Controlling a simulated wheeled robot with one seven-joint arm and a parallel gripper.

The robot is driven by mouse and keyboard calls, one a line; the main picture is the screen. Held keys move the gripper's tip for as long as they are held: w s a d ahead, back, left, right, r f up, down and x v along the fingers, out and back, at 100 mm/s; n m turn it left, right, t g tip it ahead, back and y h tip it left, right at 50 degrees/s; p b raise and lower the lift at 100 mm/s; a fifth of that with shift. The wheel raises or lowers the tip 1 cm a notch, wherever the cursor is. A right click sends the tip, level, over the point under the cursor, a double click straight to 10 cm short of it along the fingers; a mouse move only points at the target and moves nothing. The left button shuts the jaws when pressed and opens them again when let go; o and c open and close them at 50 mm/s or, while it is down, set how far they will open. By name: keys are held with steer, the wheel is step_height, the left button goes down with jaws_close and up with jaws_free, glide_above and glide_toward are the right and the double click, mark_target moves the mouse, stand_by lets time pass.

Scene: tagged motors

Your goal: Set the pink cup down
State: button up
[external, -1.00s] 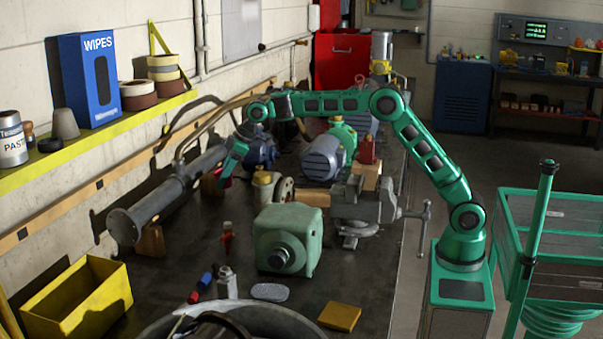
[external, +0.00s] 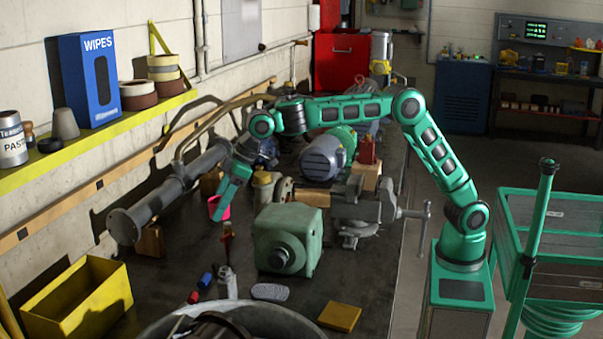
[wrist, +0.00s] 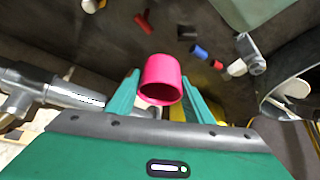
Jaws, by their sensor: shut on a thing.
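The pink cup (external: 219,208) shows at the tip of my gripper (external: 223,203) in the external view, between the grey pipe and the green motor housing. In the wrist view the pink cup (wrist: 161,80) sits between the two green fingers of my gripper (wrist: 158,95), which are shut on it. The cup's open mouth faces the wrist camera's lower side. The dark bench top (external: 190,262) lies below it. I cannot tell whether the cup's base touches the bench.
The grey flanged pipe (external: 165,200) is to the left and the green motor housing (external: 288,239) to the right. A small red-topped item (external: 228,236) stands just in front. A yellow bin (external: 78,300) is at front left. Bare bench lies left of the small items.

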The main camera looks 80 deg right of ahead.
steer(key=s+a+n, duration=0.1)
steer(key=s+a, duration=1.6)
steer(key=a, duration=0.1)
steer(key=shift+y, duration=0.3)
step_height(320, 180, down, 10)
steer(key=shift+d+f, duration=0.1)
steer(key=shift+f, duration=2.35)
steer(key=shift+f, duration=0.15)
steer(key=o, duration=1)
steer(key=v, duration=1.2)
steer(key=shift+r, duration=0.25)
steer(key=shift+w, duration=0.1)
